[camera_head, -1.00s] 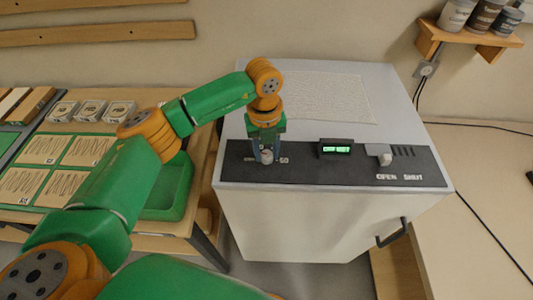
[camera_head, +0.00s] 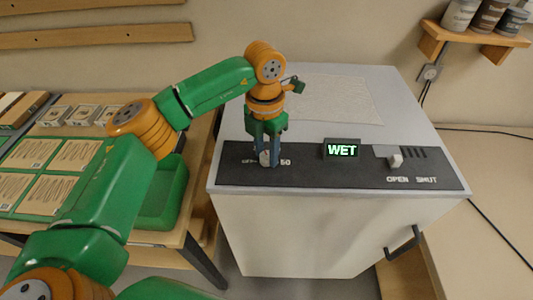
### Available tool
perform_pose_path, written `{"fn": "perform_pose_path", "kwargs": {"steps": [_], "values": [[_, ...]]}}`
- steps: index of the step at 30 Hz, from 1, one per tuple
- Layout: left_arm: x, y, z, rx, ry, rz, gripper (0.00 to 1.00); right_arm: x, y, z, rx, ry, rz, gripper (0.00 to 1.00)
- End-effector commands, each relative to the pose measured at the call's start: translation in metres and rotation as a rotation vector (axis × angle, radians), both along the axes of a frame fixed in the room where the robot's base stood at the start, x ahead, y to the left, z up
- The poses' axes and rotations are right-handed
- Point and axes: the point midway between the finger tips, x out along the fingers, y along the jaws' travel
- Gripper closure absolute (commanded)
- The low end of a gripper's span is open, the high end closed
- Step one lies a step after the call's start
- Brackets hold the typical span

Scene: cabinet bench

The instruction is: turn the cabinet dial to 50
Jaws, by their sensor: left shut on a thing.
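The white cabinet (camera_head: 300,225) stands in the middle, with a dark control panel (camera_head: 310,172) along its top front edge. The dial (camera_head: 265,158) is a small light knob at the panel's left, with the mark 50 to its right. My left gripper (camera_head: 267,160) points down with its fingers shut around the dial, which they partly hide. The dial's exact setting cannot be read. A green-lit display (camera_head: 342,149) reads WET. My right gripper is not in view.
A slider (camera_head: 395,160) marked OPEN and SHUT is at the panel's right. The cabinet's front has a dark handle (camera_head: 403,243). A wooden table (camera_head: 200,150) with a green tray (camera_head: 165,205) and cards stands at left. A wall shelf (camera_head: 470,38) holds pots.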

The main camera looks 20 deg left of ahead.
Motion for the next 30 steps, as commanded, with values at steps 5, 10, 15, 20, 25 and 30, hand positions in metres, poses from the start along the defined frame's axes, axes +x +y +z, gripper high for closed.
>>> {"fn": "perform_pose_path", "kwargs": {"steps": [5,10,15,20,25,30], "values": [[0.0005,-0.0004,-0.0005,-0.001,-0.003,-0.163,1.0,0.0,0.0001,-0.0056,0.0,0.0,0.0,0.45],[0.0005,-0.0004,-0.0002,-0.001,-0.002,-0.323,1.0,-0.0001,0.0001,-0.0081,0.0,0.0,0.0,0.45],[0.0005,-0.0003,0.0003,0.0,-0.002,-0.484,1.0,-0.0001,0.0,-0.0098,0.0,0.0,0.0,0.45],[0.0005,-0.0006,0.0007,0.0,-0.003,-0.636,1.0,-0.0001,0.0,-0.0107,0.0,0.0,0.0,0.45],[0.0005,-0.0006,0.0006,0.0,-0.002,-0.798,1.0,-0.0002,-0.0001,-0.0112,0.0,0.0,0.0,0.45],[0.0006,-0.0007,0.0008,0.0,-0.003,-0.959,1.0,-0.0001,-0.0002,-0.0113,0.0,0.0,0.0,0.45]]}}
